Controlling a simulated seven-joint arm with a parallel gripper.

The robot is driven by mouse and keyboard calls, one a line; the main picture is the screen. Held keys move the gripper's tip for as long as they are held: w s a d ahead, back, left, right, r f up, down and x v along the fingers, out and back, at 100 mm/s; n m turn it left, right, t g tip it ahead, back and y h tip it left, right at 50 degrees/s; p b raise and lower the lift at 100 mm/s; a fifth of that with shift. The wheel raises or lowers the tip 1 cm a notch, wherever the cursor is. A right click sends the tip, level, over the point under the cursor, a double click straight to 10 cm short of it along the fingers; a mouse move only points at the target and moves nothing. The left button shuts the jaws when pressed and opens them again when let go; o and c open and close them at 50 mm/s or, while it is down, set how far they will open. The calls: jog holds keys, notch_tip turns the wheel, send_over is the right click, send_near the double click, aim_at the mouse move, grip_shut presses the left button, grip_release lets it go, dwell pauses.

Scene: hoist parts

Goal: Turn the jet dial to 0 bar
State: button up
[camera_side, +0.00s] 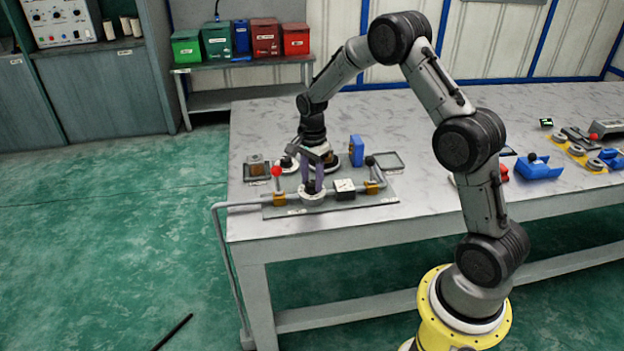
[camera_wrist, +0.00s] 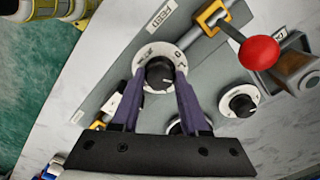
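A dial with a black knob (camera_wrist: 160,74) on a white ring with printed marks lies between the two purple fingers of my gripper (camera_wrist: 161,78) in the wrist view. The fingertips sit against both sides of the knob. A "0" shows at the ring's upper right; the knob's pointer is too small to read surely. In the side view my gripper (camera_side: 312,188) points down onto the white dial (camera_side: 313,198) at the panel's front. A second dial (camera_wrist: 240,102) stands to the right in the wrist view. Another knob is partly hidden behind the fingers. No jet label is readable.
A red ball-topped lever (camera_side: 277,172) stands left of the dial, also close by in the wrist view (camera_wrist: 259,53). A dark-topped lever (camera_side: 370,161) and a black-and-white box (camera_side: 345,190) are on the right. A blue block (camera_side: 356,151) stands behind.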

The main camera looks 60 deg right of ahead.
grip_shut()
jog(key=shift+n, duration=0.3)
jog(key=n, duration=0.5)
jog(key=shift+n, duration=0.3)
jog(key=n, duration=0.5)
jog(key=shift+r+n, duration=0.1)
jog(key=shift+n, duration=0.2)
jog(key=shift+w, duration=0.1)
jog(key=o, duration=0.7)
grip_release()
